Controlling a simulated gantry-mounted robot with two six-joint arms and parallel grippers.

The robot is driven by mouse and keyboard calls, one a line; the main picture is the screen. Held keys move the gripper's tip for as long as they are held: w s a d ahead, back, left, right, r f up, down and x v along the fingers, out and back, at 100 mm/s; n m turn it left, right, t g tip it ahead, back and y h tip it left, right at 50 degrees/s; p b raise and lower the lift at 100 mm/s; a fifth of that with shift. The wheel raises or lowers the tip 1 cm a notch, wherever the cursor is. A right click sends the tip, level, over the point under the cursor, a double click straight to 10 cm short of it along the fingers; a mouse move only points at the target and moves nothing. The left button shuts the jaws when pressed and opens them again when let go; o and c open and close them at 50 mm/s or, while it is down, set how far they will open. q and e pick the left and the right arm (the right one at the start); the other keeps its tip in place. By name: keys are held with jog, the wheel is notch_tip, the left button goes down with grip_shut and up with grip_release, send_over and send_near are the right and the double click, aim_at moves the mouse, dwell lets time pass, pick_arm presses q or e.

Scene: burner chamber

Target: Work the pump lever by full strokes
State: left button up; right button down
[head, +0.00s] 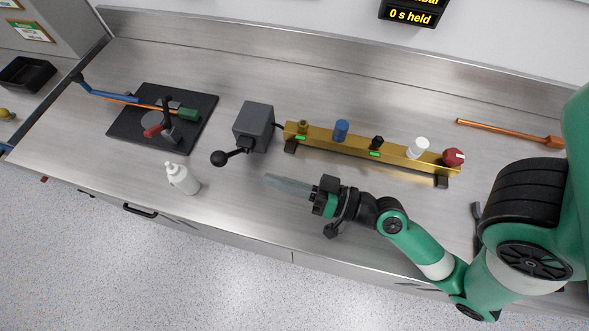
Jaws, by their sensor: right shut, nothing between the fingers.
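A dark grey box (254,128) stands on the steel bench left of centre. A black lever with a round ball knob (219,158) comes out of its front and points left and towards the bench's front. This looks like the pump lever. My right gripper (272,182) is right of the knob and nearer the front edge, with its pale fingers shut and pointing left. The fingers are empty and apart from the lever. My left gripper is not in view.
A brass manifold (340,144) with several knobs stands right of the box. A white bottle (183,179) is left of the knob. A black plate (194,136) with a red-and-green fitting lies further left. A copper-coloured tool (508,133) lies at the right. Bare bench lies around my right gripper.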

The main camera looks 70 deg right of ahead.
pick_arm(q)
jog(key=shift+p, duration=0.55)
pick_arm(e)
jog(key=s, duration=0.3)
jog(key=shift+d, duration=0.15)
